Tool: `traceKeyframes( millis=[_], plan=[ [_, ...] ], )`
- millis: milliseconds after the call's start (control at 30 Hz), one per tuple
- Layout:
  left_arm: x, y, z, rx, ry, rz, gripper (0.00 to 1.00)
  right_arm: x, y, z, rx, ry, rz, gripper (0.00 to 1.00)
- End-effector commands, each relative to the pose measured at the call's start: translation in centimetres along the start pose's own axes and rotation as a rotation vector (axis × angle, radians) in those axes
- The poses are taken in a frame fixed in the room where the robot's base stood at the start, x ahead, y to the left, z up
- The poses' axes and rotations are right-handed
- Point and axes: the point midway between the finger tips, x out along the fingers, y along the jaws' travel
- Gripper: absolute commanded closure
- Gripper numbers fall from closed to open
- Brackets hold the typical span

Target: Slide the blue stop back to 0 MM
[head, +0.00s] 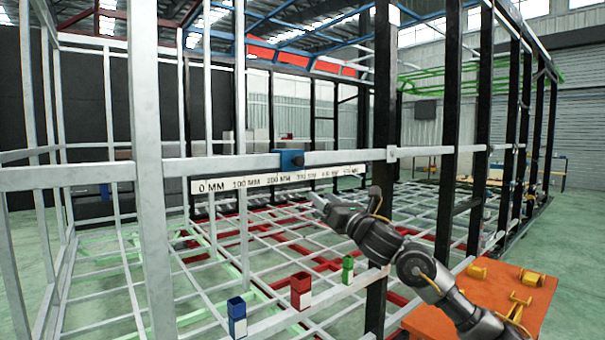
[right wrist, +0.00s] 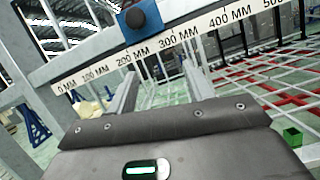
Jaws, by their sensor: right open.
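The blue stop (head: 291,160) is a block with a dark round knob, sitting on the grey horizontal rail (head: 345,157). The white scale strip (head: 225,186) below the rail reads from 0 MM at the left to 500 MM at the right. The stop stands above the stretch between 200 MM and 300 MM. It also shows at the top of the right wrist view (right wrist: 142,20). My right gripper (head: 317,199) is open and empty, below and slightly right of the stop, apart from it. Its two fingers (right wrist: 160,88) point toward the strip. My left gripper is out of view.
Upright grey posts (head: 147,150) and a dark post (head: 382,130) cross the rail. Blue (head: 237,318), red (head: 300,292) and green (head: 347,270) sockets stand on a lower beam. An orange table (head: 500,290) with yellow parts is at lower right.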

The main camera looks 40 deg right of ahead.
Motion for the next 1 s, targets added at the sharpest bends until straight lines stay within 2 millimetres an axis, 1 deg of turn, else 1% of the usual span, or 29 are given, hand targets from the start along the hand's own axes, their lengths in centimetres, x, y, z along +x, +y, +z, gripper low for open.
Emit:
traceKeyframes(
  millis=[33,100,200,367,467,633,800,900,1000],
  plan=[
    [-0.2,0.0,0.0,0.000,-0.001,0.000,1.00,-0.3,1.0,2.1,-0.059,-0.026,0.017,0.48],
    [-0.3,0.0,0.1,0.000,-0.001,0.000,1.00,-0.7,1.9,3.9,-0.119,-0.051,0.031,0.48],
    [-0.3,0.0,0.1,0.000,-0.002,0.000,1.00,-0.9,2.4,5.0,-0.160,-0.066,0.038,0.48],
    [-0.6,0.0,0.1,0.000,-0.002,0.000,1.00,-0.6,2.5,5.2,-0.164,-0.069,0.038,0.48],
    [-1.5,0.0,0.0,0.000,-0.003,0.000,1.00,0.4,2.5,5.5,-0.159,-0.069,0.038,0.48],
    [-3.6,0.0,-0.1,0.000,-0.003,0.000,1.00,3.6,2.7,6.0,-0.156,-0.069,0.037,0.48],
    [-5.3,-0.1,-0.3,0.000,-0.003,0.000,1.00,6.7,2.8,6.0,-0.156,-0.068,0.038,0.48],
    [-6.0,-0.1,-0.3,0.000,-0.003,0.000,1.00,8.1,2.8,6.0,-0.157,-0.067,0.037,0.48],
    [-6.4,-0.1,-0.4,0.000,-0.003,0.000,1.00,9.1,2.8,5.9,-0.158,-0.068,0.038,0.48]
  ],
)
